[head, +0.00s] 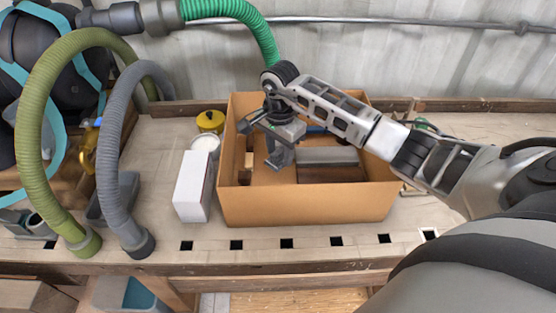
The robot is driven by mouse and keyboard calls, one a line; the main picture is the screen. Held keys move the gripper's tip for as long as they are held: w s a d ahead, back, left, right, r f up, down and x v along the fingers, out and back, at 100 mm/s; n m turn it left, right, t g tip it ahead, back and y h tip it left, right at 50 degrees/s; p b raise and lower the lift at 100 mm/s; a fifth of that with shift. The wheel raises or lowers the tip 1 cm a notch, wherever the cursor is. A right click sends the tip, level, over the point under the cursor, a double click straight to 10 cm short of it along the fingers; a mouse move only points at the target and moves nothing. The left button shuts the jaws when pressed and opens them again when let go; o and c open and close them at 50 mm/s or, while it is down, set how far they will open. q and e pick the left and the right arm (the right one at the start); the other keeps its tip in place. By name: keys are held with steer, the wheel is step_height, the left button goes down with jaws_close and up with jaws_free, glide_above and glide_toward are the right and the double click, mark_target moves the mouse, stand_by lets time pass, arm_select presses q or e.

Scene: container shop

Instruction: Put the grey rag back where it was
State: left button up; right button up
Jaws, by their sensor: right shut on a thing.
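My right gripper (277,146) reaches down into an open cardboard box (308,207) on the workbench. It is shut on a small grey thing (280,157) that looks like the grey rag, in the left half of the box. The gripper's own grey parts make its outline hard to tell. Whether it touches the box floor cannot be told. A flat grey-topped block (328,156) with a brown side lies in the right half of the box. My left gripper is not in view.
A white carton (192,187) stands just left of the box, with a white tub and a yellow-lidded container (210,121) behind it. Thick olive (33,130) and grey (112,165) hoses arch at the left. The bench front strip is clear.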

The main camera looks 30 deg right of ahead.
mark_target(279, 162)
steer(key=shift+w+f, duration=0.1)
steer(key=shift+f, duration=2.15)
steer(key=o, duration=0.9)
steer(key=shift+o, duration=0.2)
step_height(279, 162, up, 12)
steer(key=shift+f+b, duration=0.2)
steer(key=shift+b, duration=0.45)
steer(key=shift+r, duration=0.35)
steer(key=shift+a, duration=0.1)
